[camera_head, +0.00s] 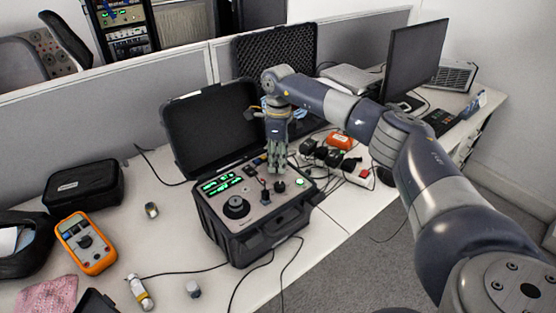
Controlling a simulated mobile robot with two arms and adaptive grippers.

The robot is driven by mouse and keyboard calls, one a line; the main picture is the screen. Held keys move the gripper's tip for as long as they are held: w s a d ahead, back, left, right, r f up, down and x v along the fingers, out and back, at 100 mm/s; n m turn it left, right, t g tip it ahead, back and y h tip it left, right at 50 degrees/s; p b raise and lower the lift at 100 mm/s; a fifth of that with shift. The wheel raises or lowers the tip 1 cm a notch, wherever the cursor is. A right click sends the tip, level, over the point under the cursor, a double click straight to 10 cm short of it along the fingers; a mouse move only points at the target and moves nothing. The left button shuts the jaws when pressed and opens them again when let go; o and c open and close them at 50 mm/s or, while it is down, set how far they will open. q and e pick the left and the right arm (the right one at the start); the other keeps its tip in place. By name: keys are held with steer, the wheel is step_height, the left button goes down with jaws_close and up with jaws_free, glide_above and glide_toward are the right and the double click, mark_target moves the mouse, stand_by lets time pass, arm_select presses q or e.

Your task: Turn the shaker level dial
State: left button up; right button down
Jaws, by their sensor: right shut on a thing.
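The shaker unit (272,243) is a black open case on the desk, with a grey control panel and green lit displays (221,184). A large black round knob (236,207) sits at the panel's front left, and a smaller dark knob (280,186) at its middle right. My right gripper (277,171) points down at the panel's back right part. It is shut on a small dial there, which its fingers mostly hide. I cannot read the dial's setting. My left gripper is not in view.
The case's raised lid (208,125) stands close left of my gripper. An orange multimeter (86,243) and a black pouch (84,186) lie to the left. Cables and power adapters (330,155) crowd the right. A monitor (415,57) stands behind my right arm.

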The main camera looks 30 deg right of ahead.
mark_target(277, 162)
steer(key=shift+n, duration=1.2)
steer(key=c, duration=1.3)
jaws_free()
steer(key=shift+c, duration=0.2)
steer(key=shift+r, duration=0.2)
step_height(277, 162, up, 12)
steer(key=shift+w+d+f, duration=0.15)
steer(key=shift+w+f, duration=0.1)
steer(key=shift+w, duration=0.05)
steer(key=shift+s+f, duration=0.1)
